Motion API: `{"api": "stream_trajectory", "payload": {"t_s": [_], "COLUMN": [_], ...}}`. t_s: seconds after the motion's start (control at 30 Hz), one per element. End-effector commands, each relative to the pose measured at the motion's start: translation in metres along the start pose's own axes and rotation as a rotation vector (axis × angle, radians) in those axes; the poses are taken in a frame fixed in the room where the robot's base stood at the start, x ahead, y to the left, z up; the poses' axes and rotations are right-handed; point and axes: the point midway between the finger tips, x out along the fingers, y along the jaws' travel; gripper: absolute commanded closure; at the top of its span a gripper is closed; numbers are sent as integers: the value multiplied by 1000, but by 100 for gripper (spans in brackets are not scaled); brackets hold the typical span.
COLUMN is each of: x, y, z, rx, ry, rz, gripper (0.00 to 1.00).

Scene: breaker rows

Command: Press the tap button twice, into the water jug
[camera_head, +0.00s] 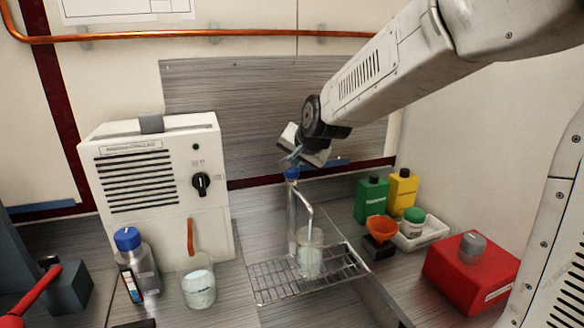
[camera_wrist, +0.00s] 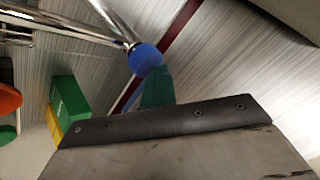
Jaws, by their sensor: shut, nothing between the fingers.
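The tap (camera_head: 291,215) is a chrome post with a curved spout and a round blue button (camera_head: 292,173) on top. The button also shows in the wrist view (camera_wrist: 145,58). A clear glass jug (camera_head: 310,258) stands on the wire drip rack under the spout, with something pale inside; its level is hard to read. My gripper (camera_head: 291,158) is shut and empty, with teal fingers pointing down just above the button. In the wrist view the fingertips (camera_wrist: 156,75) overlap the button's edge; I cannot tell whether they touch it.
A white machine (camera_head: 155,185) and another glass vessel (camera_head: 198,287) stand left, beside a blue-capped bottle (camera_head: 137,262). Green (camera_head: 370,200) and yellow (camera_head: 402,190) bottles, an orange funnel (camera_head: 381,228) and a red box (camera_head: 468,270) stand right. The wire rack (camera_head: 270,285) has bare room.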

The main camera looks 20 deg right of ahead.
Motion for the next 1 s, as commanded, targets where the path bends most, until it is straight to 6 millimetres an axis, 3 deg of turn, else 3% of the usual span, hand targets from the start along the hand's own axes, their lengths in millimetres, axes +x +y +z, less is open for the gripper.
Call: {"api": "stream_trajectory", "payload": {"t_s": [0.3,0.67,1.0], "x": [-13,-15,-37], "y": [-9,-10,-27], "z": [-9,-11,-27], "rx": [0,0,0], "ry": [1,2,3], "rz": [0,-1,-2], "gripper": [100,100,100]}}
